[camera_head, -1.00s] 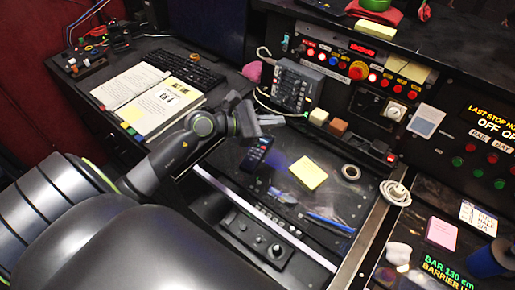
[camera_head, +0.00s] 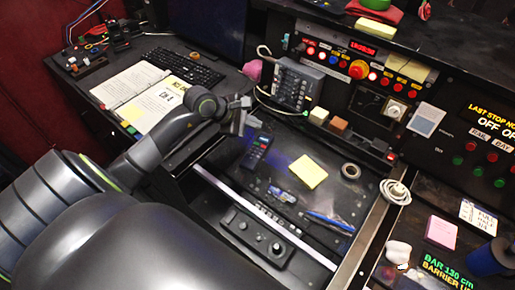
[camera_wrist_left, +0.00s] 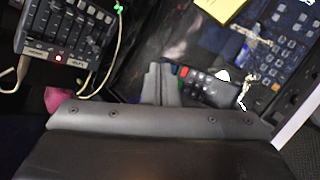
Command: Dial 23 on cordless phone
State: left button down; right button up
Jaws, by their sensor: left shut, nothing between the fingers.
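The cordless phone (camera_head: 257,152) is a dark handset lying on the black desk panel, left of the yellow sticky pad. It also shows in the left wrist view (camera_wrist_left: 214,90), with rows of small keys; I cannot read their digits. My left gripper (camera_head: 240,124) is shut and empty, with its fingers tilted downward near the phone's upper left end. In the left wrist view its grey fingers (camera_wrist_left: 161,78) are together and appear just left of the phone, overlapping part of it. I cannot tell the height of the fingertips above the desk. My right gripper is not in view.
A yellow sticky pad (camera_head: 309,172), a tape roll (camera_head: 351,171) and pens (camera_head: 330,222) lie right of the phone. A button box (camera_head: 296,84) with a cable stands behind. An open book (camera_head: 152,100) and a keyboard (camera_head: 185,69) are at the left.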

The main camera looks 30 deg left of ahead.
pick_arm(q)
jog(key=b, duration=0.4)
send_over(254, 150)
notch_tip(254, 150, down, 7)
jog(key=shift+f, duration=0.1)
jog(key=shift+f+b, duration=0.5)
jog(key=shift+b, duration=0.1)
jog(key=shift+r, duration=0.1)
dwell(0.7)
dwell(0.5)
jog(key=shift+f+b, duration=0.45)
jog(key=shift+b, duration=0.2)
jog(key=shift+f+b, duration=0.25)
jog(key=shift+b, duration=0.1)
dwell(0.3)
jog(key=shift+r, duration=0.7)
